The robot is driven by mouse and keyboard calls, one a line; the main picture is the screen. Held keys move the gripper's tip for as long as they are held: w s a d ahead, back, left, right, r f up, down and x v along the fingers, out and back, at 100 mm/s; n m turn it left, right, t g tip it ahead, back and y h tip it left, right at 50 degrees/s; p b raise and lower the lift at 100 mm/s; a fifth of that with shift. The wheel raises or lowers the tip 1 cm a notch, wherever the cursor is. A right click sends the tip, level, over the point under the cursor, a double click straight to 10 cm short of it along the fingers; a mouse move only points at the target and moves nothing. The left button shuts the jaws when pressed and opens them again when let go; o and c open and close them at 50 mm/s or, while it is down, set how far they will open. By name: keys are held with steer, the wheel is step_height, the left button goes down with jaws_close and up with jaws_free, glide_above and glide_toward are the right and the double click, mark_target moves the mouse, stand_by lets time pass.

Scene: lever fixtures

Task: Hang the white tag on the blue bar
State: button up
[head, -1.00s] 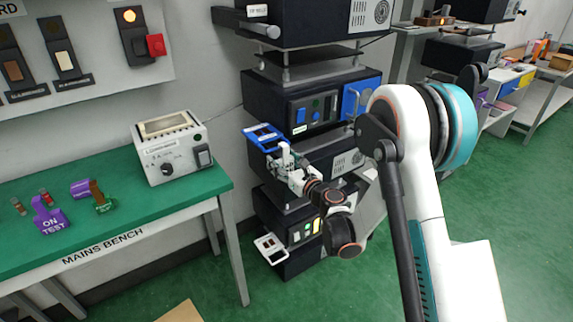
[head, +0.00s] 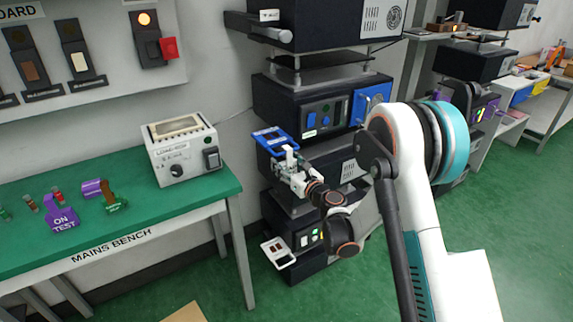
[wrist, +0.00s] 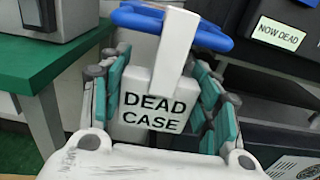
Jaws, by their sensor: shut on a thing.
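The white tag (wrist: 152,108), lettered DEAD CASE, is between the fingers of my gripper (wrist: 160,105), which is shut on it. A white upright part of the tag rises in front of the blue bar (wrist: 205,36) in the wrist view. In the head view the blue bar (head: 272,138) is a frame-like handle sticking out from the middle black case, with my gripper (head: 288,160) just below and in front of it.
Black cases (head: 300,105) are stacked behind the bar; one label reads NOW DEAD (wrist: 278,33). A white handle (head: 279,252) sticks out lower down. The green bench (head: 130,225) with a grey meter box (head: 182,150) stands at left. Green floor is open in front.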

steer(key=o, duration=1.1)
